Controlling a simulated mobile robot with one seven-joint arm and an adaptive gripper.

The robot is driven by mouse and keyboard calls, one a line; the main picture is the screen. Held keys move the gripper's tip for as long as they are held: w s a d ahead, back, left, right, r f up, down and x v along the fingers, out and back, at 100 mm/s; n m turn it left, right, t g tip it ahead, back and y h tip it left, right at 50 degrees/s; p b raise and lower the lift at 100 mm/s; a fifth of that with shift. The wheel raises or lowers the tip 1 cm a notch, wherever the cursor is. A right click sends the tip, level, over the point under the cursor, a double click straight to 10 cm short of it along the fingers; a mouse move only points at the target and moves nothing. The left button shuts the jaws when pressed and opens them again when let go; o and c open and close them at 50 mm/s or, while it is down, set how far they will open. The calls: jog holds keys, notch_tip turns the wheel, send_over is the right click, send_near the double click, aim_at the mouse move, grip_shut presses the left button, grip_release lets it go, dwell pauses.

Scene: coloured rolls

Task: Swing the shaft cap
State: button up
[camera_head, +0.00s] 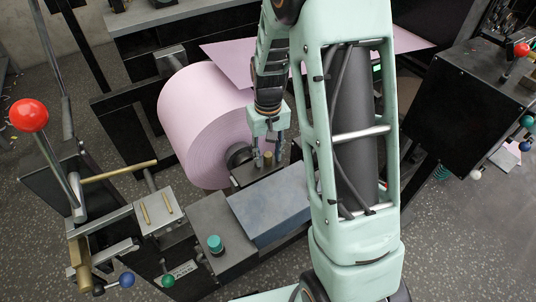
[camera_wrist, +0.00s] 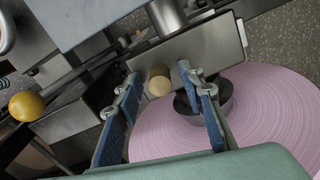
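The shaft cap appears to be the dark grey metal block (camera_head: 262,174) beside the pink roll's shaft end. It also shows in the wrist view as a grey plate (camera_wrist: 215,42) with a short brass peg (camera_wrist: 159,84). The pink roll (camera_head: 200,125) sits upright on its side, and its dark shaft core (camera_wrist: 225,98) shows beside the plate. My gripper (camera_head: 268,153) points down over the block. In the wrist view its two blue-padded fingers (camera_wrist: 160,92) are apart, one on each side of the peg. I cannot tell whether they touch it.
A blue-grey flat block (camera_head: 268,205) lies in front of the cap. A red-knobbed lever (camera_head: 29,115), a brass rod (camera_head: 120,171) and a teal knob (camera_head: 215,243) stand at the left. A black cabinet (camera_head: 468,110) is at the right. The speckled floor is open at lower right.

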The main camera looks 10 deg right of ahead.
grip_shut()
jog(key=shift+r, duration=0.1)
dwell(0.5)
